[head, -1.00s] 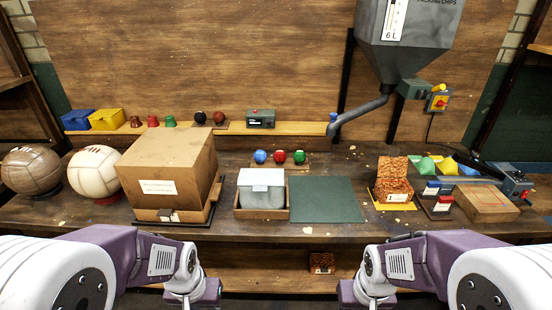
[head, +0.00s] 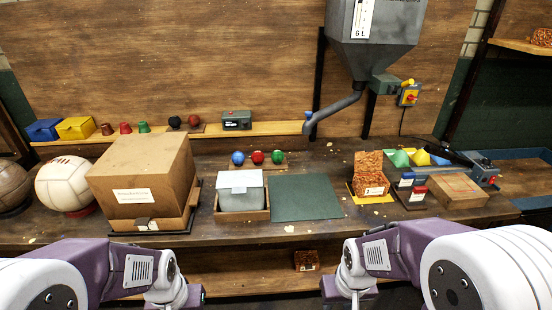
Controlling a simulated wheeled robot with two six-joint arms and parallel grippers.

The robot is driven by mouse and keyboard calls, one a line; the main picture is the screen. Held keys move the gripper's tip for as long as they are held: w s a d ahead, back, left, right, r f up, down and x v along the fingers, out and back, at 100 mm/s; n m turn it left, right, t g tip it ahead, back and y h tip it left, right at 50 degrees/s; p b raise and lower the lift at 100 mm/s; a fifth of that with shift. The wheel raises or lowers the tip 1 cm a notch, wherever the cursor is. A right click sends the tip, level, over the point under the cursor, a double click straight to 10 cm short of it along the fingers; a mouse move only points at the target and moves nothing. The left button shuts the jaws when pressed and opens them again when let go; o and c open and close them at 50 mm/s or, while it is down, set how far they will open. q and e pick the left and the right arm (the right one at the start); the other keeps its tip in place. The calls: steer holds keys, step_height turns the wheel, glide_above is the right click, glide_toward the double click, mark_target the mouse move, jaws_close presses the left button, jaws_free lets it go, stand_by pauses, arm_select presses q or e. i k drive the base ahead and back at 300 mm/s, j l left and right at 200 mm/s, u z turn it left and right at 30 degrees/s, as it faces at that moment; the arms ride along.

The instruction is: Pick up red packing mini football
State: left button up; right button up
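A small red ball (head: 258,157) sits in the middle of a row of three on a low wooden holder on the bench, between a blue ball (head: 238,158) and a green ball (head: 277,157). A darker red ball (head: 194,120) sits beside a black ball (head: 174,122) on the back ledge. My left arm and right arm reach in along the bottom edge, well in front of these balls. Their gripper fingers are out of the picture.
A large cardboard box (head: 141,178) stands left of a grey-lidded box in a wooden tray (head: 240,215). A green mat (head: 304,198) is bare. A hopper spout (head: 335,110) hangs over the bench. Pale (head: 66,184) and brown (head: 12,188) footballs are at left.

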mark_target(258, 157)
steer(key=i+j+u, duration=0.1)
steer(key=i+u, duration=0.65)
steer(key=u, duration=0.2)
